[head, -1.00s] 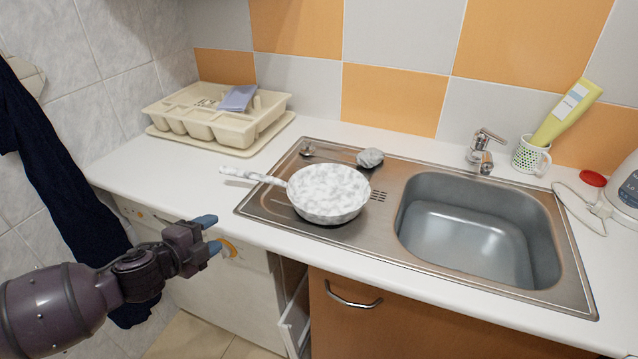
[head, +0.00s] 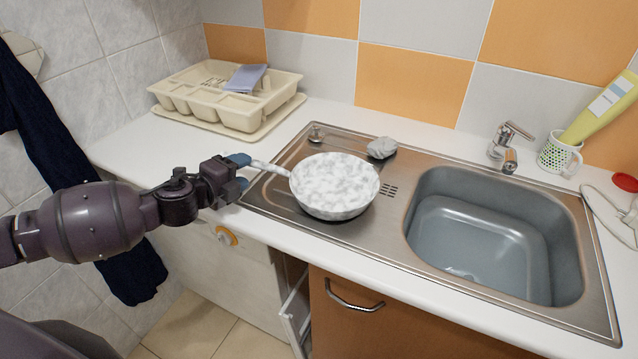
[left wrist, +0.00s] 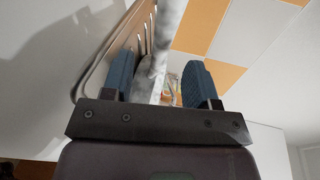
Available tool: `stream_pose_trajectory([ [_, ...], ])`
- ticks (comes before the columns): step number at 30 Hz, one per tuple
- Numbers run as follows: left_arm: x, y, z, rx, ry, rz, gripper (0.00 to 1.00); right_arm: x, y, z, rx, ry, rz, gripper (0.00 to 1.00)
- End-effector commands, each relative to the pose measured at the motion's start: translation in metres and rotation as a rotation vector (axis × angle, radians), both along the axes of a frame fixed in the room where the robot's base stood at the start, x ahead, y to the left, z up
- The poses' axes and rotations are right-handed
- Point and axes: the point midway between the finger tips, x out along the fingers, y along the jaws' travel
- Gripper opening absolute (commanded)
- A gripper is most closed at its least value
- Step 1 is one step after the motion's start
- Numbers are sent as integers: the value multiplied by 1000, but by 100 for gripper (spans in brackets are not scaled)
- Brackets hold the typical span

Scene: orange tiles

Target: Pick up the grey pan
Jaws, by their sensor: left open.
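The grey pan (head: 335,186) has a mottled white and grey surface and sits on the metal drainboard left of the sink basin. Its handle (head: 270,167) points left, toward my left gripper (head: 240,172). My left gripper is open at the handle's end, with blue fingertips. In the left wrist view the mottled pan handle (left wrist: 160,50) runs between the two open fingers (left wrist: 162,85), nearer the left one. Whether a finger touches it I cannot tell. My right gripper is not in view.
A cream cutlery tray (head: 290,82) stands at the back left. The sink basin (head: 480,240) and faucet (head: 507,150) are to the right.

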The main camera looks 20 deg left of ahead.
Motion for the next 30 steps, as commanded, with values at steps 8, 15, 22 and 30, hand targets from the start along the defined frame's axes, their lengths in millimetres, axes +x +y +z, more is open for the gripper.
stream_pose_trajectory([
  [8,17,-4,-4,0,-1,0,54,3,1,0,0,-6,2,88],
  [15,42,-9,-12,-1,0,0,54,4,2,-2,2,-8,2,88],
  [22,51,-11,-14,-1,1,-1,54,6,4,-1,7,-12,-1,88],
  [30,50,-11,-14,-1,1,0,41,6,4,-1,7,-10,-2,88],
])
